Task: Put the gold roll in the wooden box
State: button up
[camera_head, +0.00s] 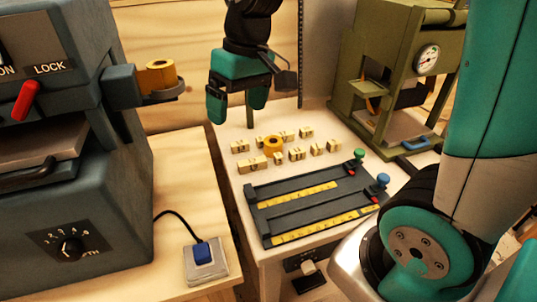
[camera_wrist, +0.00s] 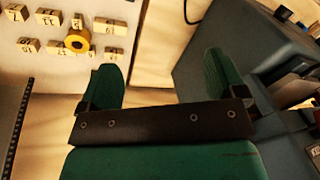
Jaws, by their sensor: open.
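A gold roll (camera_head: 273,146) lies on the white table among small numbered blocks; it also shows at the upper left of the wrist view (camera_wrist: 77,41). Another gold-coloured roll (camera_head: 157,75) sits on a bracket of the dark blue-grey machine at the left. I cannot tell for sure which roll is the task's. I cannot make out a wooden box in either view. My gripper (camera_head: 238,105) is open and empty, above the back part of the white table and apart from the roll there. In the wrist view, nothing lies between its green fingers (camera_wrist: 161,65).
Several numbered blocks (camera_head: 297,154) surround the roll on the table. A dark rail fixture (camera_head: 310,205) with yellow scales lies in front. The blue-grey machine (camera_head: 75,215) stands left, an olive press (camera_head: 385,60) at the back right. A blue button (camera_head: 203,253) sits on the wooden bench.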

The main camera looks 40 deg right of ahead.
jog(key=w+d+f+m+h+b, duration=0.1)
jog(key=w+d+f+m, duration=0.25)
jog(key=w+d, duration=0.55)
jog(key=m+h, duration=0.1)
jog(key=m, duration=0.1)
send_over(273, 139)
notch_tip(273, 139, down, 4)
jog(key=shift+g, duration=0.4)
jog(key=f, duration=1)
jog(key=shift+w+a+f, duration=0.25)
jog(key=shift+a+f, duration=0.1)
jog(key=shift+f, duration=0.05)
jog(key=shift+s+d+f, duration=0.15)
jog(key=shift+s+f, duration=0.05)
jog(key=shift+f, duration=1.35)
jog(key=shift+s+d+f, duration=0.1)
jog(key=shift+s+f, duration=0.05)
jog(key=shift+f, duration=1.4)
jog(key=c, duration=1.1)
jog(key=shift+r, duration=0.15)
jog(key=shift+c, duration=0.2)
